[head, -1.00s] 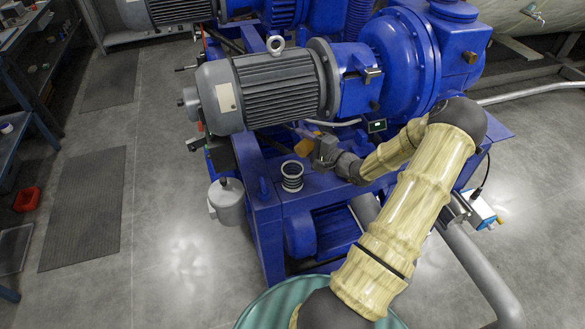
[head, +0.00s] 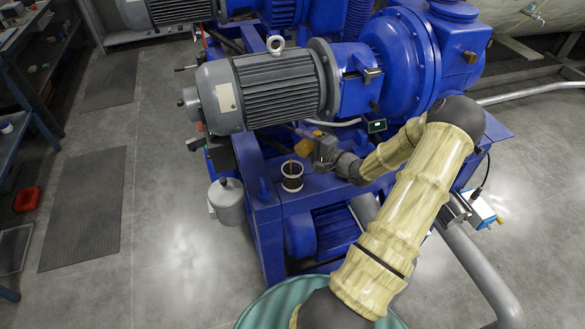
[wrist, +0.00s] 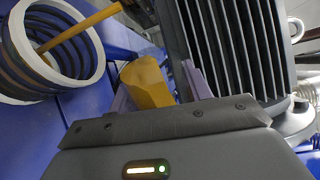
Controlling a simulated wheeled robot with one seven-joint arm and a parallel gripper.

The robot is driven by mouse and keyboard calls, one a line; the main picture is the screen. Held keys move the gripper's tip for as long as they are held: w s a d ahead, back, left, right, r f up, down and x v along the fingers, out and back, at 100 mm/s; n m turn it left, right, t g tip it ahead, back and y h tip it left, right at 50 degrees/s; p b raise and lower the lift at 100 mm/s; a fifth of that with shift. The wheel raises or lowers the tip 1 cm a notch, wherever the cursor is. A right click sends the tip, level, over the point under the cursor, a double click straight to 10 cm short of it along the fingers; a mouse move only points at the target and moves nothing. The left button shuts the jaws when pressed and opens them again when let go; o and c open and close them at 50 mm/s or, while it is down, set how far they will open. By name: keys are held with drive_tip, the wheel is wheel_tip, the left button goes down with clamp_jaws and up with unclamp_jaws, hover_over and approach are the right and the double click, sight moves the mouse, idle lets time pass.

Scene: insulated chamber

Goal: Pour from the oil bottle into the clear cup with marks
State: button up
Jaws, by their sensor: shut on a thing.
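The clear cup with marks (head: 292,184) stands upright on the blue machine base, with dark rings around it. It also shows tilted in the wrist view (wrist: 45,75) at the left, with a pale rim. My gripper (head: 314,147) is to the right of and above the cup, shut on the oil bottle (head: 302,148). The amber bottle shows between the fingers in the wrist view (wrist: 147,84). It looks tipped toward the cup; its mouth is hard to make out. An orange-yellow stream (wrist: 85,26) runs into the cup's opening.
A large grey motor (head: 265,90) is just behind and above the cup and gripper. A grey lidded canister (head: 228,203) stands to the left. A smaller blue motor (head: 335,228) sits below the cup in the head view.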

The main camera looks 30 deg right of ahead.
drive_tip(key=shift+r+n, duration=0.4)
drive_tip(key=shift+n, duration=0.2)
idle(1.9)
drive_tip(key=shift+f+n, duration=0.15)
drive_tip(key=shift+n, duration=0.25)
idle(1.7)
drive_tip(key=shift+f+m, duration=0.2)
drive_tip(key=shift+m, duration=0.7)
drive_tip(key=shift+r+m, duration=0.15)
drive_tip(key=shift+m, duration=0.45)
drive_tip(key=shift+a+r, duration=0.15)
drive_tip(key=shift+r, duration=0.05)
drive_tip(key=shift+r, duration=0.1)
